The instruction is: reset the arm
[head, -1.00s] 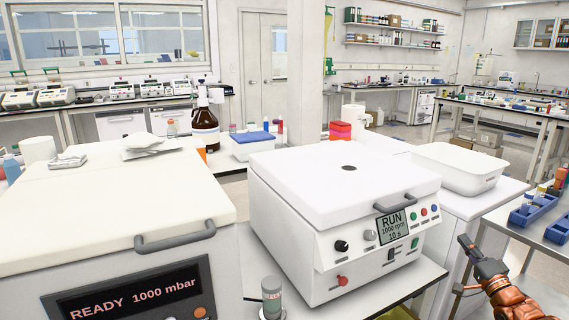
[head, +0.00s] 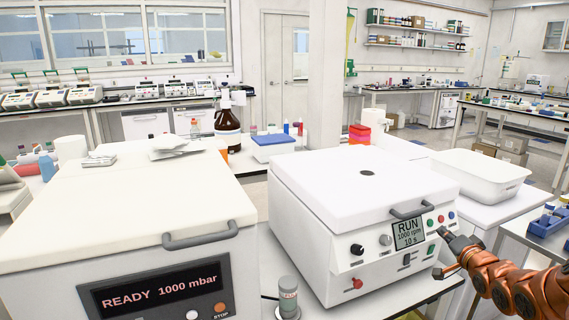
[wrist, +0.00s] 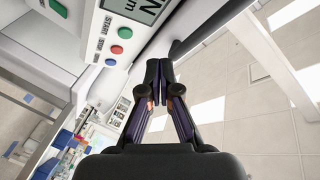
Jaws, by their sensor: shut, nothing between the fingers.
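My gripper (head: 442,234) is at the right in the head view, close in front of the right end of the white centrifuge's panel. In the wrist view my gripper (wrist: 159,70) has its fingertips together with nothing between them. The centrifuge (head: 318,238) has its lid down, and its display (head: 408,234) reads RUN, 1000 rpm, 10 s. Part of its panel with round buttons (wrist: 124,33) shows at the upper left of the wrist view. A gap to the panel is hard to judge.
A white vacuum unit (head: 130,215) stands at the left, reading READY 1000 mbar. A white tub (head: 480,175) is behind the centrifuge's right side. A blue rack (head: 548,222) lies on the right bench.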

